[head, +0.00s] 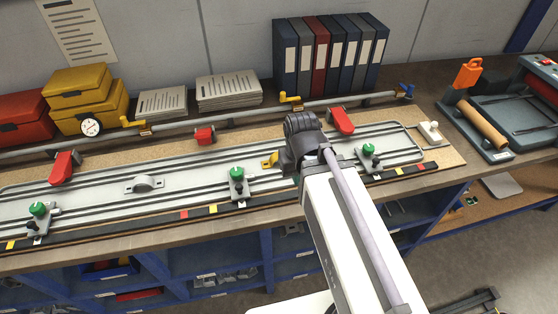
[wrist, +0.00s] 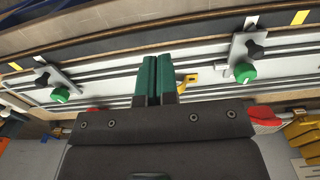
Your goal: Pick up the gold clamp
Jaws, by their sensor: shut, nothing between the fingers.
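A small gold clamp (head: 270,160) sits on the grey railed panel of the bench, just left of my gripper in the head view. In the wrist view the gold clamp (wrist: 188,80) shows just right of the fingertips, partly hidden behind them. My gripper (wrist: 155,76) has green fingers pressed together with nothing between them. In the head view my dark wrist (head: 303,135) hides the fingertips. I cannot tell how high they are above the panel.
Green-knobbed fixtures (head: 238,184) stand on the panel's front rails, with red clamps (head: 341,122) behind. A grey pipe (head: 225,112) with yellow valve-like handles (head: 290,98) runs along the back. A grey saddle bracket (head: 144,184) lies left. Binders (head: 327,55) stand behind.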

